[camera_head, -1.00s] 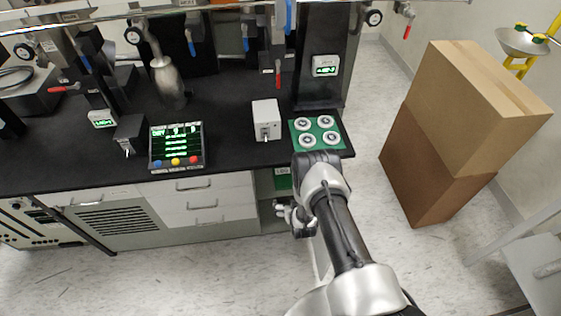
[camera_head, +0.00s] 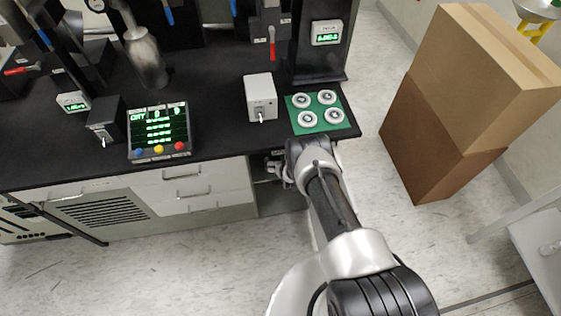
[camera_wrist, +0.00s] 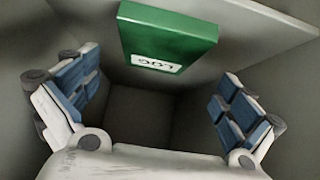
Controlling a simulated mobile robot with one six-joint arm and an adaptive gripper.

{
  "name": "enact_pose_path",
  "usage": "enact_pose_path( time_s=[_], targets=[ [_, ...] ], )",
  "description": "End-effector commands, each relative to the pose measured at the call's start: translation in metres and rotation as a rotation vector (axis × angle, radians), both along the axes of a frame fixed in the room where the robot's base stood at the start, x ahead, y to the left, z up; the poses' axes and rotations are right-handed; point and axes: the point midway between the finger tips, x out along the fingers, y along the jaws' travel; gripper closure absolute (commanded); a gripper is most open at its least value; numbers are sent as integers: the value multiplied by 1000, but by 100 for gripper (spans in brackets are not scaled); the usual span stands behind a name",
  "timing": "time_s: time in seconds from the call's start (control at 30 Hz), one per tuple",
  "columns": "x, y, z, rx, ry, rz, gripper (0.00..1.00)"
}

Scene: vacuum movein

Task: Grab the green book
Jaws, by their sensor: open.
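The green book (camera_wrist: 165,38) shows in the wrist view at the top middle, with a white label on its lower edge. It is inside a grey compartment. My gripper (camera_wrist: 155,85) is open, with one blue-padded finger on the left and one on the right. The book lies beyond the fingers and higher in the picture, between their sides; I cannot tell any contact. In the head view my gripper (camera_head: 275,168) is partly inside the open compartment under the right end of the black bench, and I cannot make out the book there.
The black bench (camera_head: 220,130) bears a green plate with white round pieces (camera_head: 319,111), a grey switch box (camera_head: 261,97) and a display panel (camera_head: 158,135). Drawers (camera_head: 185,185) stand left of the compartment. Stacked cardboard boxes (camera_head: 440,150) stand at right. The floor in front is clear.

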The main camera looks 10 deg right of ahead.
Motion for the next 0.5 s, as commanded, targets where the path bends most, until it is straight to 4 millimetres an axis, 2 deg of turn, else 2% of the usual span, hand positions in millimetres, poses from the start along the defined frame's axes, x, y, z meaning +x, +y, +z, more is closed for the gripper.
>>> enact_pose_path(
  time_s=[0.17,0.4,0.5],
  targets=[
    [8,0,-8,0,-1,0,0],
    [31,-2,-34,0,-2,0,0],
    [38,-2,-39,0,-1,0,0]
  ],
)
